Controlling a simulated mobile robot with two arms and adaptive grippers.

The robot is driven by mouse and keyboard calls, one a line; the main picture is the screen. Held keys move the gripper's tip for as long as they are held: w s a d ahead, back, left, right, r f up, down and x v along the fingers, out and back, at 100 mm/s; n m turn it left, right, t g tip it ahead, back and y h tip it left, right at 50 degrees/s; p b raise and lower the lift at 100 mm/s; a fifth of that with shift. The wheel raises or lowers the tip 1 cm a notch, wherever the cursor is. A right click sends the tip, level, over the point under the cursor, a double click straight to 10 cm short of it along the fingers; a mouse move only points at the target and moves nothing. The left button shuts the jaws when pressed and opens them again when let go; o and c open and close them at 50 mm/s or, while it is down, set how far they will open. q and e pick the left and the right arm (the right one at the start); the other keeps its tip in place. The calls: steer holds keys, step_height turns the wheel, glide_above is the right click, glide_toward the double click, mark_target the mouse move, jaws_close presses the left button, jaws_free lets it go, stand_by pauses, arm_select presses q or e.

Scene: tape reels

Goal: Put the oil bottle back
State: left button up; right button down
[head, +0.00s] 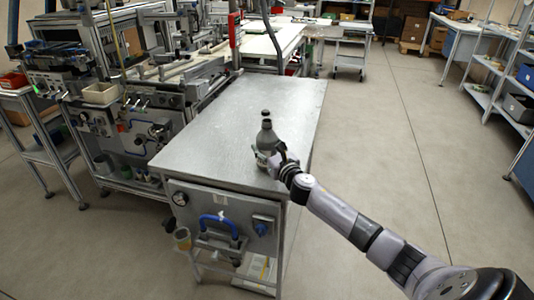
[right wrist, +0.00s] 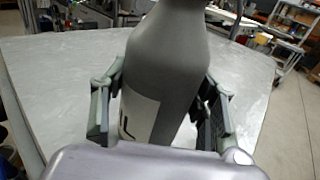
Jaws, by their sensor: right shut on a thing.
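The oil bottle (head: 266,136) is grey with a dark cap and stands upright at the front right part of the metal table (head: 215,135). In the right wrist view the bottle (right wrist: 168,70) fills the middle, with a pale label low on its side. My right gripper (right wrist: 160,115) is shut on the bottle, one finger on each side of its body. In the head view the right gripper (head: 277,161) meets the bottle from the front right and hides part of its lower body. I cannot tell whether the base touches the table. My left gripper is not in view.
The rest of the metal tabletop is bare. A machine with a small beige bin (head: 100,93) stands left of the table. A blue handle (head: 219,222) and a gauge are on the table's front. Shelves (head: 508,80) stand at the right; the floor between is clear.

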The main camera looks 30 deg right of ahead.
steer(key=shift+f, duration=0.6)
steer(key=c, duration=0.6)
jaws_free()
steer(key=shift+f, duration=0.1)
steer(key=shift+r, duration=0.2)
steer(key=shift+s+f, duration=0.15)
steer(key=shift+s, duration=0.2)
steer(key=s, duration=0.3)
steer(key=s+a, duration=0.1)
steer(key=s, duration=0.7)
steer(key=shift+s+a+r, duration=0.1)
steer(key=shift+a+r, duration=0.1)
steer(key=shift+a, duration=0.15)
